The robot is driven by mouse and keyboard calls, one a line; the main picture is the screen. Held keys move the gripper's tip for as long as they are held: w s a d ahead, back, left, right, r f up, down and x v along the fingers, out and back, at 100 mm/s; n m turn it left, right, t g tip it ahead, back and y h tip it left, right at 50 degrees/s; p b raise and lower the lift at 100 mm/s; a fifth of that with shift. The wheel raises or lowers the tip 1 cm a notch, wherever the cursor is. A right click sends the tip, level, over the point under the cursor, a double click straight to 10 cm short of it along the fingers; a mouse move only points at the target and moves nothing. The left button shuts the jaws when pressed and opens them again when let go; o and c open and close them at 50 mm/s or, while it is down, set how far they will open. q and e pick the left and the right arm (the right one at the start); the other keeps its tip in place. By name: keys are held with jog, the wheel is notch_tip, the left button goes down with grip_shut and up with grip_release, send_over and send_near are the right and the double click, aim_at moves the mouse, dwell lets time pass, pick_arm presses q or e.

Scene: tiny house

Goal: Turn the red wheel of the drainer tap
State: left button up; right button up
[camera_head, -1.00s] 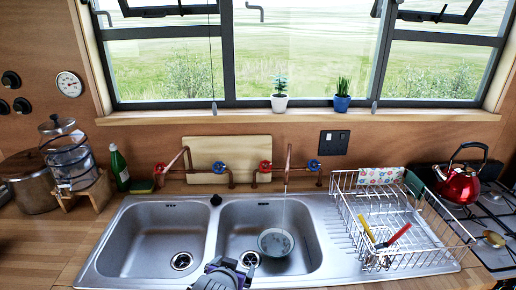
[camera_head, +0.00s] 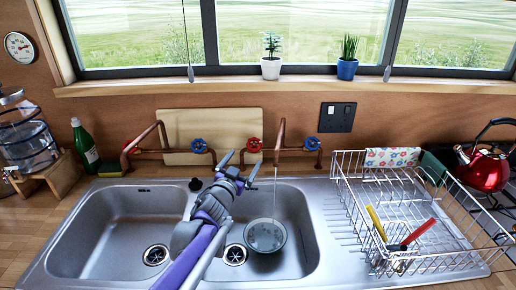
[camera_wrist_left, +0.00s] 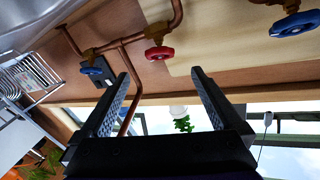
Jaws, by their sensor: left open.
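The drainer tap on the right has a red wheel (camera_head: 254,145) on its left side and a blue wheel (camera_head: 312,144) on its right, joined by copper pipe. Its red wheel also shows in the wrist view (camera_wrist_left: 159,53), just beyond the gap between my fingertips. My left gripper (camera_head: 240,163) is open and empty, in front of and slightly below the red wheel, apart from it. It also shows in the wrist view (camera_wrist_left: 160,73). A thin stream of water falls from this tap's spout into a bowl (camera_head: 265,236) in the right basin. My right gripper is out of view.
A second copper tap with a red wheel (camera_head: 129,147) and a blue wheel (camera_head: 198,146) stands to the left. A wooden board (camera_head: 215,122) leans on the wall behind. The wire drainer rack (camera_head: 350,200) stands at the right. A green bottle (camera_head: 84,147) stands at the left.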

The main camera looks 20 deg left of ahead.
aim_at(253, 145)
pick_arm(q)
jog(key=w, duration=0.7)
jog(key=w+a, duration=0.1)
jog(key=w, duration=0.2)
jog(key=shift+w, duration=0.35)
jog(key=shift+c, duration=0.2)
jog(key=c, duration=1.3)
jog(key=shift+m+h+b, duration=0.7)
jog(key=shift+m+h, duration=0.5)
jog(key=shift+m, duration=0.2)
jog(key=shift+m+g+h, duration=0.5)
jog(key=shift+m+h, duration=0.3)
jog(key=shift+h, duration=0.1)
jog(key=shift+m+g+h, duration=0.3)
jog(key=shift+m+h, duration=0.1)
jog(key=shift+m, duration=0.1)
jog(key=o, duration=1.3)
